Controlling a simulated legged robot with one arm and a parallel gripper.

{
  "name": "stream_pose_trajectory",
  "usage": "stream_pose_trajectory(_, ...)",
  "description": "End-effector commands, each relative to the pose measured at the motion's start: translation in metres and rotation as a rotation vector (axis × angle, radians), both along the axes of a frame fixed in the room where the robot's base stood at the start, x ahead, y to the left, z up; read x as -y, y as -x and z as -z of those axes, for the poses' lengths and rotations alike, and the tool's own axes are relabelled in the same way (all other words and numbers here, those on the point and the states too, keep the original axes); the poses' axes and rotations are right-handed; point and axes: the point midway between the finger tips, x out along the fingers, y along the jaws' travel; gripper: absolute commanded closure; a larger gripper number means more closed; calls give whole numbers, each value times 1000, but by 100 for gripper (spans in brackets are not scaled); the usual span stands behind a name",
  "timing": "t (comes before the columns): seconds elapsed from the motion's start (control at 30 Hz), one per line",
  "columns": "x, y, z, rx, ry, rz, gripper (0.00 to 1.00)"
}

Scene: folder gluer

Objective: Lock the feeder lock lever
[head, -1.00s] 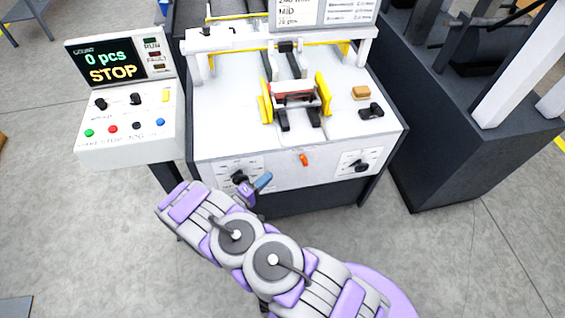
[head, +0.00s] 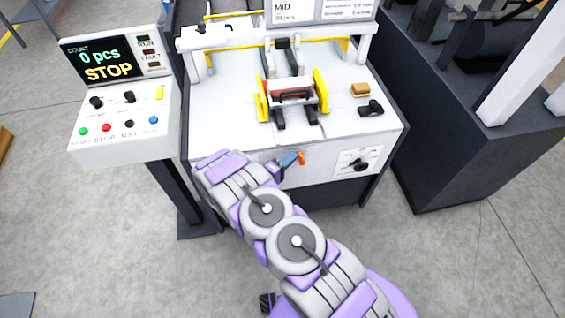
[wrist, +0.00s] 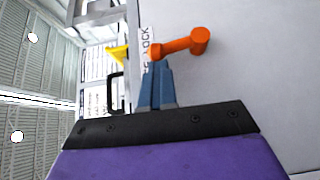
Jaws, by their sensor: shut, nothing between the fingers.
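The feeder lock lever is a small orange handle (head: 301,158) on the white front panel of the machine (head: 235,160). In the wrist view the orange lever (wrist: 180,46) lies roughly across the picture, with a round knob at its right end and a pivot at its left. My gripper (head: 294,160) is shut and empty, its blue fingers just left of the lever. In the wrist view the fingertips (wrist: 158,66) are right below the lever's left end. I cannot tell whether they touch it. A label partly reading "LOCK" (wrist: 147,42) is beside the lever.
A control box (head: 122,125) with a "STOP" display stands left of the machine. A black knob (head: 360,166) is on the front panel to the right. A dark machine frame (head: 440,155) stands at the right.

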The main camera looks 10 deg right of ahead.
Motion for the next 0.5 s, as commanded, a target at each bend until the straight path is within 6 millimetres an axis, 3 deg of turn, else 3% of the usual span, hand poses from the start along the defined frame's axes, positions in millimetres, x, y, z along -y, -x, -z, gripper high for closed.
stream_pose_trajectory(0.27,-12,-1,0,2,6,-3,100)
stream_pose_trajectory(0.5,-4,-1,-9,2,-66,-2,100)
